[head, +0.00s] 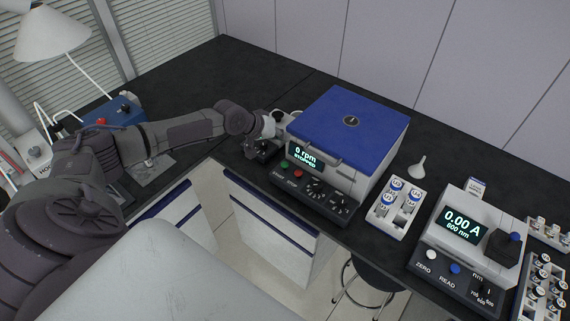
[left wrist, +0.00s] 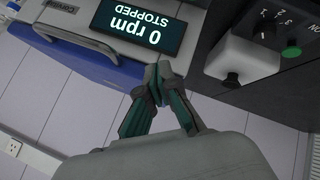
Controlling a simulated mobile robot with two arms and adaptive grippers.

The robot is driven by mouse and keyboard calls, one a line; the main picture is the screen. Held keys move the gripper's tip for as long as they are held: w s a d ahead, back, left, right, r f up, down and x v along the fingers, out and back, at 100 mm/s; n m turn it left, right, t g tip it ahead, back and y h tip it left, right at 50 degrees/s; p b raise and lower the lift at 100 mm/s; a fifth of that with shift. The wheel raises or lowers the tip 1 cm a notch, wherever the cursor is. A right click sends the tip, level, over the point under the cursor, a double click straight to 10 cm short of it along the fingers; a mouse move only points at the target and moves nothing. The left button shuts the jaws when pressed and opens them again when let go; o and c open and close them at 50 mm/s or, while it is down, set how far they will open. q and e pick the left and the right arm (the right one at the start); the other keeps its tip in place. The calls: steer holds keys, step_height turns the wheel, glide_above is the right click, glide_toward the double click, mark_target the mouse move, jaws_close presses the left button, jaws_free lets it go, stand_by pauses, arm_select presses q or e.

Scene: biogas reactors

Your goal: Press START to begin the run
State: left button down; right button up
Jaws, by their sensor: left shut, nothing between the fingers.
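The centrifuge (head: 385,140) with a blue lid stands on the black bench. Its display (head: 305,156) reads 0 rpm, STOPPED, and also shows in the left wrist view (left wrist: 138,25). On its sloped front panel, the green button (head: 284,163) sits at the left end, beside a red button (head: 298,173). My left gripper (head: 254,152) is at the left of that panel, apart from the green button. In the left wrist view its fingers (left wrist: 158,78) are shut and empty, near the display. My right gripper is out of view.
A white tube rack (head: 377,218) stands right of the centrifuge, with a small funnel (head: 418,167) behind. A photometer (head: 450,195) reading 0.00 A is further right. In the left wrist view, a dark panel with a white box (left wrist: 243,60) and knobs lies right of the fingers.

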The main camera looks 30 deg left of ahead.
mark_target(283, 164)
arm_select(q)
steer(key=shift+w, duration=0.1)
steer(key=shift+f, duration=0.1)
step_height(283, 164, down, 8)
steer(key=b, duration=0.7)
steer(key=shift+f, duration=0.1)
steer(key=shift+f+b, duration=0.25)
steer(key=shift+b, duration=0.1)
steer(key=shift+f, duration=0.1)
stand_by(0.8)
steer(key=shift+f, duration=0.3)
